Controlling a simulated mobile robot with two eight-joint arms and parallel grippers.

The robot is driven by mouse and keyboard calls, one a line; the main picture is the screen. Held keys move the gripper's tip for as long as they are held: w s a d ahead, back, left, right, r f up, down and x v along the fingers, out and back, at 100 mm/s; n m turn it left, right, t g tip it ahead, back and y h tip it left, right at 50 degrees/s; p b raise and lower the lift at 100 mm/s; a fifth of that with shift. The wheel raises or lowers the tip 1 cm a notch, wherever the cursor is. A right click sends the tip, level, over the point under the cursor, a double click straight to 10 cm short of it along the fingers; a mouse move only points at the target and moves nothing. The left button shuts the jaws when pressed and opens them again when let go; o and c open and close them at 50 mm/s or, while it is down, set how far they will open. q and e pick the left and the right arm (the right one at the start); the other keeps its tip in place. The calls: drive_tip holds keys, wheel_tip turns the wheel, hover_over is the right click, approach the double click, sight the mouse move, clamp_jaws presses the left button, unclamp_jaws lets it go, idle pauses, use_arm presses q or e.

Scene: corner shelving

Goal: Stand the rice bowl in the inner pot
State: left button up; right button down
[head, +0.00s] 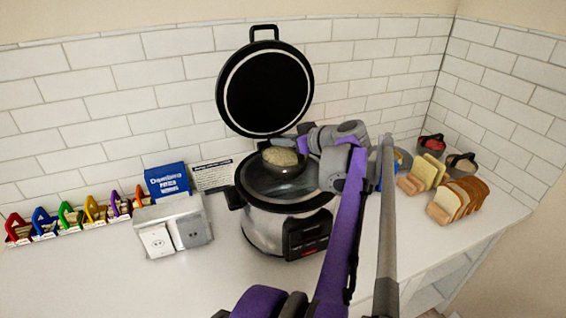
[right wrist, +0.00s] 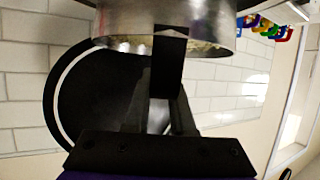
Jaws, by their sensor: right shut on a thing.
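The rice bowl (head: 281,163), a round metal bowl with pale rice in it, is held level over the open cooker. It also shows, shiny and close, in the right wrist view (right wrist: 205,22). My right gripper (head: 302,143) is shut on the bowl's rim from the right. The inner pot (head: 262,186) is the dark opening in the silver cooker (head: 262,228); the bowl hides part of it. I cannot tell exactly how far the bowl's base is above the pot's floor. My left gripper is not in view.
The black lid (head: 265,90) stands open behind the bowl. A grey socket box (head: 172,226) and blue box (head: 167,180) stand left, beyond them several coloured holders (head: 70,217). Bread slices (head: 459,198) and small bowls are right. The front-left counter is clear.

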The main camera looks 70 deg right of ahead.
sight(283, 158)
wheel_tip(283, 158, down, 5)
drive_tip(key=shift+r, duration=0.1)
idle(0.4)
drive_tip(key=shift+f+b, duration=0.35)
drive_tip(key=shift+f, duration=0.3)
drive_tip(key=c, duration=0.8)
unclamp_jaws()
drive_tip(key=shift+o, duration=0.2)
